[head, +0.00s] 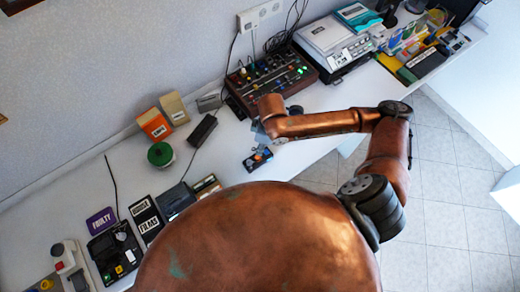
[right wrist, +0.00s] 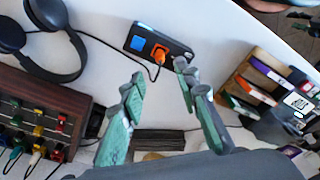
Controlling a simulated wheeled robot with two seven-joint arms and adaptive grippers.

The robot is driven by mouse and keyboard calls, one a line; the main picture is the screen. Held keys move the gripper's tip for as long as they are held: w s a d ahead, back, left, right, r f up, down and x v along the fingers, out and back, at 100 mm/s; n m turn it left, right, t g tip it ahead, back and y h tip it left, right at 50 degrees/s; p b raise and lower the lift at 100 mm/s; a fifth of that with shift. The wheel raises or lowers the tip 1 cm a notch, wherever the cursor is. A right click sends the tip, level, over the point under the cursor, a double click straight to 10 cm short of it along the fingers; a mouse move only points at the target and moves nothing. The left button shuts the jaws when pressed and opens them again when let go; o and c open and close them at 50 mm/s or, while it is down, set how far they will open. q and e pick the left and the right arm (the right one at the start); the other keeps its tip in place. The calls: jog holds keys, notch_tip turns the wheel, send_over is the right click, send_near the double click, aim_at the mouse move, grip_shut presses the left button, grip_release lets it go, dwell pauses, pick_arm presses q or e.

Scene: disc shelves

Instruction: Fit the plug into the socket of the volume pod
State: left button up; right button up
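A small dark pod (head: 250,162) with a blue patch and an orange patch lies on the white table; it also shows in the right wrist view (right wrist: 178,50). My left gripper is not in view.
A wood-sided control console (head: 272,80) with coloured knobs stands behind the pod. Black headphones (right wrist: 62,72) lie left in the wrist view, a wooden rack (right wrist: 262,92) right. Boxes, a green spool (head: 160,155) and labelled cases fill the table's left. Loose cables cross the tabletop.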

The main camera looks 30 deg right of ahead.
jog(key=shift+s+d+r, duration=0.15)
jog(key=shift+r, duration=1.6)
